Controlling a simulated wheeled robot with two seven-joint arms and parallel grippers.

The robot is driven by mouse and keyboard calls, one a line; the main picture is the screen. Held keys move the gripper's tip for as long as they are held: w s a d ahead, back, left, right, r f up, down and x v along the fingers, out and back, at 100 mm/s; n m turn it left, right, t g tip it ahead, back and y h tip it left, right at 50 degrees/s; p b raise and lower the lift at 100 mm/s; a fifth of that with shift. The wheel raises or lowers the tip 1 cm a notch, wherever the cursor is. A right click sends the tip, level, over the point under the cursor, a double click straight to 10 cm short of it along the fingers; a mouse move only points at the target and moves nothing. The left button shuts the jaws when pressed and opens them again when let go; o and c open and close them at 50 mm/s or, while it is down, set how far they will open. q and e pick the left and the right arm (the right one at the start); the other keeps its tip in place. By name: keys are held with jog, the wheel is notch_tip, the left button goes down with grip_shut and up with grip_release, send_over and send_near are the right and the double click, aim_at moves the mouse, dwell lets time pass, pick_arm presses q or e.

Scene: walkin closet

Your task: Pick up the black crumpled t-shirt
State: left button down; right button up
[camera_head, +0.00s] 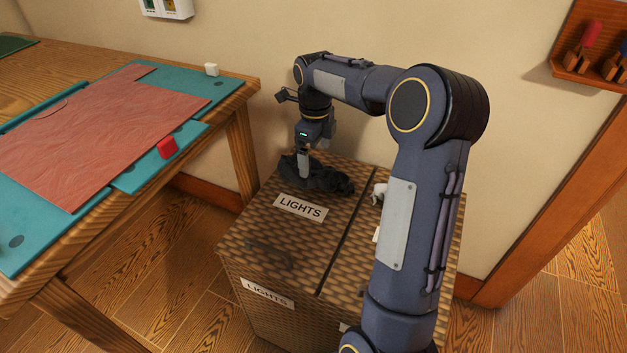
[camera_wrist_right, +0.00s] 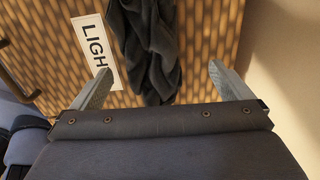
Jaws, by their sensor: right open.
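The black crumpled t-shirt (camera_head: 328,177) lies on the lid of a woven hamper (camera_head: 340,237), behind the "LIGHTS" label, near the wall. My right gripper (camera_head: 304,172) points down at the shirt's left part in the head view. In the right wrist view the gripper (camera_wrist_right: 160,85) is open, and the shirt (camera_wrist_right: 152,45) lies between and beyond its two fingertips. The fingers are not closed on the cloth. Whether the fingertips touch it I cannot tell. My left gripper is not in view.
A wooden table (camera_head: 243,97) with teal mats and a pink cloth (camera_head: 95,135) stands left of the hamper. A small white item (camera_head: 380,192) lies on the hamper's right half, partly hidden by my arm. The wall is close behind the hamper.

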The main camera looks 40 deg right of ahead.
aim_at(314, 171)
jog(key=f+b, duration=0.1)
jog(key=f, duration=0.1)
jog(key=f+b, duration=0.1)
jog(key=f, duration=0.1)
jog(key=f+b, duration=0.1)
jog(key=f, duration=0.1)
jog(key=shift+s+a+f, duration=0.1)
jog(key=shift+s+a, duration=0.15)
jog(key=shift+a, duration=0.1)
jog(key=shift+c, duration=0.5)
jog(key=c, duration=1)
jog(key=shift+r, duration=0.2)
jog(key=shift+c, duration=0.2)
